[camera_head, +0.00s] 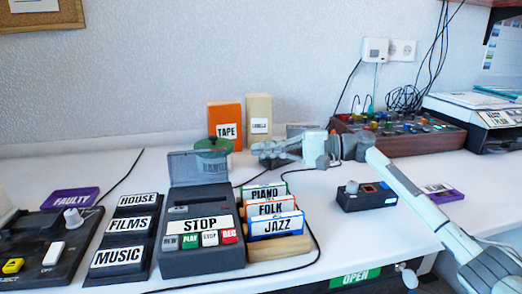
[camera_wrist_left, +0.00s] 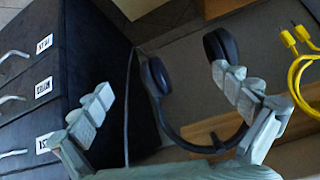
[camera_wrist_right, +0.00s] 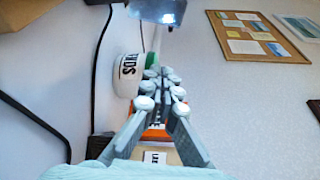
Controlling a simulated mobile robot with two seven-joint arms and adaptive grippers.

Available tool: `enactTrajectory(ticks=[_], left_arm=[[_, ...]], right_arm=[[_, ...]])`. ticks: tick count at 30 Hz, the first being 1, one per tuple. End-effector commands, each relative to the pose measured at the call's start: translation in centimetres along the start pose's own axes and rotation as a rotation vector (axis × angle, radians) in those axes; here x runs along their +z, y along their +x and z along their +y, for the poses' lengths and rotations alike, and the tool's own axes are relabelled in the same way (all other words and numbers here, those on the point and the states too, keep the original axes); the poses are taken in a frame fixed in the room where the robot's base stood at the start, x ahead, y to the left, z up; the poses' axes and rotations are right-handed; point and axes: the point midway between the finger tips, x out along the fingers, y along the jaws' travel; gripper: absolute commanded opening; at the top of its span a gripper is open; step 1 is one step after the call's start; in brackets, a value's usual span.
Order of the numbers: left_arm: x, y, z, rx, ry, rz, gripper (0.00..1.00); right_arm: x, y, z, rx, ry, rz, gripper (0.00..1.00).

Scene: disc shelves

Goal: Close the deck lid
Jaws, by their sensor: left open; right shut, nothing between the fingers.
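The dark grey deck (camera_head: 203,262) stands on the white table, with a STOP label and several keys on its front. Its smoky see-through lid (camera_head: 185,168) stands raised at the deck's back edge. My right gripper (camera_head: 256,150) is to the right of the raised lid, near its top height, with its fingers pointing left. In the right wrist view its fingers (camera_wrist_right: 161,78) are together with nothing held. My left gripper (camera_wrist_left: 165,100) is open and empty, shown only in the left wrist view.
Labelled cassette cases (camera_head: 277,227) stand right of the deck, and black labelled boxes (camera_head: 122,248) stand left. A green-topped tub (camera_head: 214,145) is behind the lid, near an orange TAPE box (camera_head: 223,118). Headphones (camera_wrist_left: 190,140) and black drawers (camera_wrist_left: 55,60) are near my left gripper.

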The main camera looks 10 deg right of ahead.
Motion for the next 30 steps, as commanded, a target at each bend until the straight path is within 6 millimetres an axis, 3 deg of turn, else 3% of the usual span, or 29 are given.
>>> enactTrajectory(ticks=[11,18,30], left_arm=[[2.0,-0.4,-1.0,-0.021,-0.001,-0.092,1.0],[5.0,-1.3,-2.5,-0.053,-0.006,-0.229,1.0],[5.8,-1.5,-2.8,-0.06,-0.008,-0.263,1.0]], right_arm=[[0.1,8.1,-0.1,0.001,-0.004,0.0,0.0],[2.9,6.5,0.1,0.002,-0.005,0.005,0.0],[3.7,6.3,0.1,0.0,-0.003,0.004,0.0]])
